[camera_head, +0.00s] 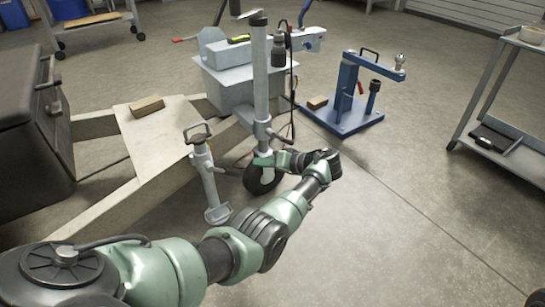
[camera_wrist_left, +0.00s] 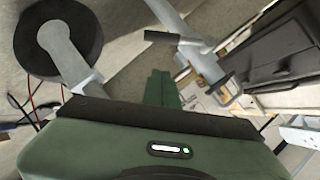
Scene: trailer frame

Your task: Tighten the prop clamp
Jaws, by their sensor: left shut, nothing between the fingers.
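The grey prop (camera_head: 206,178) stands beside the trailer frame, with a looped handle on top and a foot below. A short lever sticks out from its side at the clamp (camera_head: 217,170). In the left wrist view the prop (camera_wrist_left: 170,18) runs diagonally, with a black-tipped lever (camera_wrist_left: 160,36) on it. My left gripper (camera_head: 262,160) is right of the prop, near the jockey wheel (camera_head: 262,180). Its green fingers (camera_wrist_left: 160,88) are shut and empty, apart from the lever in the picture. My right gripper is not in view.
The jockey wheel's tall tube (camera_head: 261,85) rises close behind my left gripper. The pale trailer frame (camera_head: 100,215) lies to the left, with a wooden block (camera_head: 147,106) on its plate. A blue stand (camera_head: 345,115) is farther back.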

